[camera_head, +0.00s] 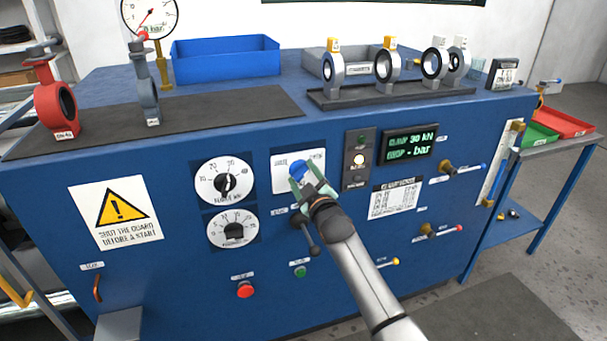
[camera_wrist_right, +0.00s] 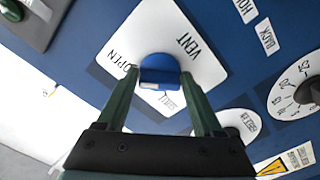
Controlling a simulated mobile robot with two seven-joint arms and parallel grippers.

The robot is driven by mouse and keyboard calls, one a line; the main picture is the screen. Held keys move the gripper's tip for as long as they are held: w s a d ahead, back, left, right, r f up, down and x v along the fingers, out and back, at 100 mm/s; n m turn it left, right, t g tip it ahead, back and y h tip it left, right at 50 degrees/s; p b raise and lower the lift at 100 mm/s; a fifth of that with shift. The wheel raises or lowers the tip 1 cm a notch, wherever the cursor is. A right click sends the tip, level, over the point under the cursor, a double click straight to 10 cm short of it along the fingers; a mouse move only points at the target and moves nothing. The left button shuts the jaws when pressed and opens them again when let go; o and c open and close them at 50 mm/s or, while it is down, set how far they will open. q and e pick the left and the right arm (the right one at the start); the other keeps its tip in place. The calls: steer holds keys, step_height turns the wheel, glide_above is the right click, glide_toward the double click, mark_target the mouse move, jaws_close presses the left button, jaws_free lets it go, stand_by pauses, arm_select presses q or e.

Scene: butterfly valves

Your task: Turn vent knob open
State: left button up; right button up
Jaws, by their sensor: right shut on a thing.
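The vent knob is a blue knob (camera_head: 297,170) on a white plate (camera_head: 317,160) in the middle of the blue front panel. In the right wrist view the knob (camera_wrist_right: 160,70) sits between the two green fingers of my right gripper (camera_head: 309,189). That gripper is shut on it, one finger at each side. The plate reads VENT, with OPEN at one side and another word partly hidden behind the knob. A pale mark shows on the knob's near edge; I cannot tell exactly which word it points to. My left gripper is not in view.
Two dials, one upper (camera_head: 224,182) and one lower (camera_head: 233,230), are left of the plate. A switch strip (camera_head: 358,158) and a green-lit display (camera_head: 410,145) are to its right. A dark-handled lever (camera_head: 311,240) is just below my gripper. A red button (camera_head: 245,290) is lower left.

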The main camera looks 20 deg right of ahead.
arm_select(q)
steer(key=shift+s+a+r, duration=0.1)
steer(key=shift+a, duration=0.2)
arm_select(e)
steer(key=shift+m, duration=1.1)
steer(key=o, duration=1)
steer(key=shift+c, duration=0.2)
steer(key=shift+o, duration=1.4)
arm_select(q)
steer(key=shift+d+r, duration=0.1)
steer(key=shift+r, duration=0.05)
